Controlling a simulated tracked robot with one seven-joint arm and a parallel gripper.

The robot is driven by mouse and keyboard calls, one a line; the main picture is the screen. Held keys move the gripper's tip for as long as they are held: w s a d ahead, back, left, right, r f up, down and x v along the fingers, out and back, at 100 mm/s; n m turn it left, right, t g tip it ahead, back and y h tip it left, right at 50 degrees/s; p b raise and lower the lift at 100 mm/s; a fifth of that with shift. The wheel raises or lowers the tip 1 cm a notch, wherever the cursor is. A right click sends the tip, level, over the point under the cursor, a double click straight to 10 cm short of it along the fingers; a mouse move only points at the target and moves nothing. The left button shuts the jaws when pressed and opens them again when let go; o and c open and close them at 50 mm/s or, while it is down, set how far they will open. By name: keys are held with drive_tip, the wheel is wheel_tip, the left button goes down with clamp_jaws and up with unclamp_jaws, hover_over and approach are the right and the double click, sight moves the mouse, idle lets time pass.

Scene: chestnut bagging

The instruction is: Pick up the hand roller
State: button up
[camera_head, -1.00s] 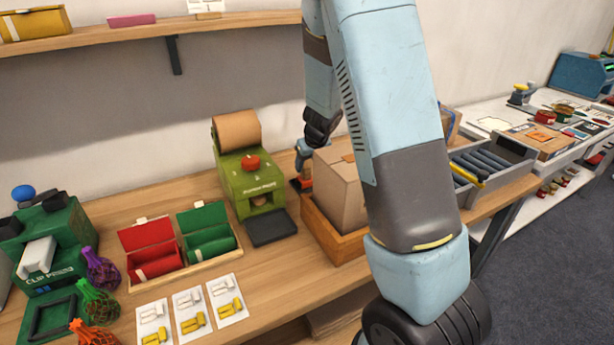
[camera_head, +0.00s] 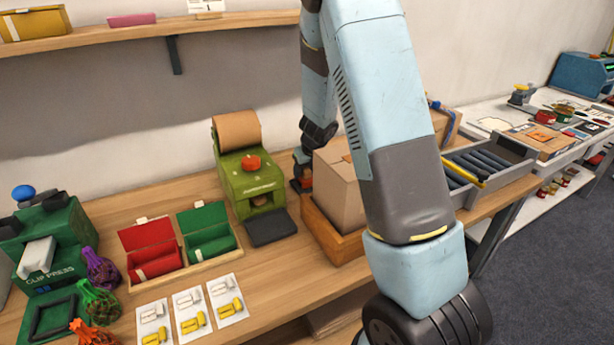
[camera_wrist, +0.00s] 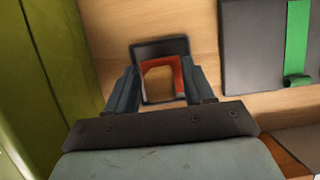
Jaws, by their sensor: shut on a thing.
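The hand roller (camera_head: 300,185) stands on the bench between the green machine and the cardboard box. In the head view only its dark and reddish lower part shows; my gripper (camera_head: 304,162) is over its blue upper part. In the wrist view my gripper (camera_wrist: 159,90) has its two fingers closed in around the roller, which shows as a tan and red part (camera_wrist: 160,80) above a dark square base. The fingers hide its sides. I cannot tell whether the base touches the bench.
The green machine (camera_head: 245,180) stands close on the left. The cardboard box (camera_head: 338,190) in a wooden tray (camera_head: 322,228) is close on the right. Red (camera_head: 152,252) and green (camera_head: 208,232) bins stand farther left. A grey tray of rollers (camera_head: 505,165) is at the right.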

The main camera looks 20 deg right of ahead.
drive_tip(key=shift+c, duration=0.8)
drive_tip(key=shift+r, duration=5.05)
